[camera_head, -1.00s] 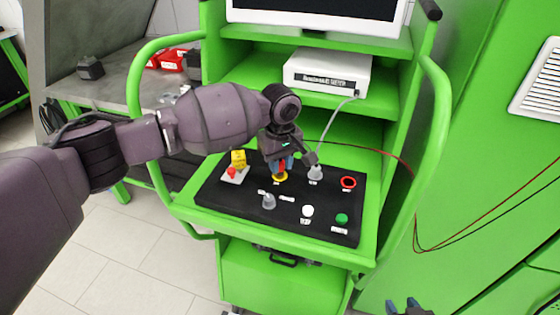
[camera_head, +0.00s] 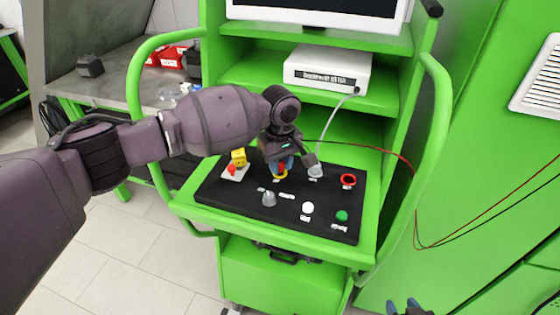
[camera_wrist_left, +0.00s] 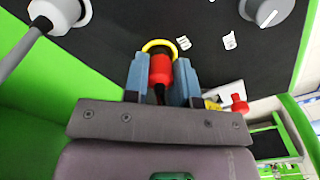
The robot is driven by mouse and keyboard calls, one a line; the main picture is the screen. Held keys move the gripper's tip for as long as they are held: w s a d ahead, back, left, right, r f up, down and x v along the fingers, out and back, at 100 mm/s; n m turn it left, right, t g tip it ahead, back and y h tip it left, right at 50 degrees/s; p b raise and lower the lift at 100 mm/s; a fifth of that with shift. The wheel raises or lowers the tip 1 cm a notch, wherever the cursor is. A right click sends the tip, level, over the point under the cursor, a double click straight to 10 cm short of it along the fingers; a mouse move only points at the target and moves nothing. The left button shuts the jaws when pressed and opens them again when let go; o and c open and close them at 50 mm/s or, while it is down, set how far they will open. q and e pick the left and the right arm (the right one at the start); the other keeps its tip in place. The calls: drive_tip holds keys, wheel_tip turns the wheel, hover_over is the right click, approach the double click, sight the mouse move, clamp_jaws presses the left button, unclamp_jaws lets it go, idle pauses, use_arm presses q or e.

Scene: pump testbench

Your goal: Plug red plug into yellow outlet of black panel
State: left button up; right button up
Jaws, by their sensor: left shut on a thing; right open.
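My left gripper (camera_head: 281,165) is shut on the red plug (camera_head: 282,168), right over the yellow outlet (camera_head: 280,177) on the black panel (camera_head: 235,200). In the left wrist view the red plug (camera_wrist_left: 160,70) sits between the blue fingertips of the left gripper (camera_wrist_left: 161,75). Its front end is at the yellow ring of the outlet (camera_wrist_left: 158,45), lined up with it. I cannot tell how deep the plug sits; the contact is partly hidden. My right gripper (camera_head: 405,306) is open and empty at the bottom edge, apart from the panel.
Around the outlet are a grey plug with a cable (camera_head: 315,171), a red ring outlet (camera_head: 348,180), a grey knob (camera_head: 269,199), a white button (camera_head: 308,208), a green button (camera_head: 342,216) and a yellow-and-red emergency stop (camera_head: 238,159). Green cart rails (camera_head: 438,130) flank the panel.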

use_arm(q)
drive_tip(key=shift+f, duration=0.35)
use_arm(e)
drive_tip(key=shift+w+r, duration=0.15)
drive_tip(key=shift+w, duration=0.1)
use_arm(q)
drive_tip(key=shift+f, duration=0.15)
use_arm(e)
drive_tip(key=shift+s, duration=0.2)
use_arm(q)
drive_tip(key=o, duration=0.9)
use_arm(e)
drive_tip(key=shift+s, duration=0.1)
use_arm(q)
drive_tip(key=o, duration=0.4)
drive_tip(key=shift+c, duration=0.2)
use_arm(e)
drive_tip(key=shift+w, duration=0.35)
drive_tip(key=shift+s, duration=0.2)
